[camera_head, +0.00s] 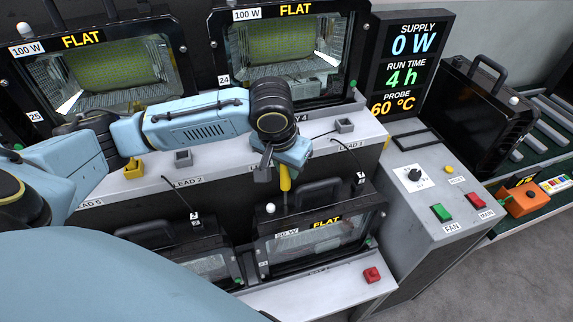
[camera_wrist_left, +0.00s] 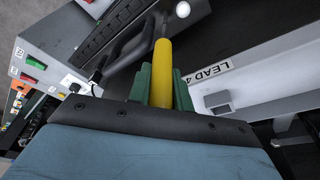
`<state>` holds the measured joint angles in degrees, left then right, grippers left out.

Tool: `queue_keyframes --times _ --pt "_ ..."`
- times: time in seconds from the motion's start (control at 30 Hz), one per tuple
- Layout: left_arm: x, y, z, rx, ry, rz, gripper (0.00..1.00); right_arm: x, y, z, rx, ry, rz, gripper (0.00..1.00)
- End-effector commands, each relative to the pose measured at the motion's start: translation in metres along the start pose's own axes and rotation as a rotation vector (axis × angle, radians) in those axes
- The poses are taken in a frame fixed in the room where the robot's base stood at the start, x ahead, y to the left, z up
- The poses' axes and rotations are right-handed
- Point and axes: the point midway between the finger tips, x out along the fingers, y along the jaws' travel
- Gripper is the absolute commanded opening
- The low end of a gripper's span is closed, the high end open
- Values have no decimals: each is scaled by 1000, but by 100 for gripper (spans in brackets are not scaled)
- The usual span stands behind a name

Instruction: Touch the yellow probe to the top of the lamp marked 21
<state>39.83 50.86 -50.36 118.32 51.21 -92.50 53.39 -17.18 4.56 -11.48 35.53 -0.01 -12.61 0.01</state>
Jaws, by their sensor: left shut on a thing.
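My left gripper (camera_head: 285,163) is shut on the yellow probe (camera_head: 285,180), which points down in front of the shelf edge. In the left wrist view the probe (camera_wrist_left: 162,72) stands out between the green fingers of the gripper (camera_wrist_left: 163,88). Below the probe in the head view is a black 50 W lamp (camera_head: 320,238) with FLAT on its screen. Its small number tag is too blurred to read surely. The probe's lower end is near this lamp's top edge and handle; I cannot tell whether they touch. My right gripper is not in view.
Two 100 W lamps, one on the left (camera_head: 100,75) and one marked 24 (camera_head: 290,50), stand on the upper shelf. The display (camera_head: 412,60) reads supply 0 W, probe 60 °C. A control box (camera_head: 420,190) with buttons stands at right. Another lamp (camera_head: 190,255) sits lower left.

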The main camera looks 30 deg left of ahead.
Motion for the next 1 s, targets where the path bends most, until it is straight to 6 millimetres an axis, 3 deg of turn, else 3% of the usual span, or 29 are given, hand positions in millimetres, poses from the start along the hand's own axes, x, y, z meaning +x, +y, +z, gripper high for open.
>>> queue_keyframes --times 1.0 --pt "1 0 1 0 -3 -1 0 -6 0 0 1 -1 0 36"
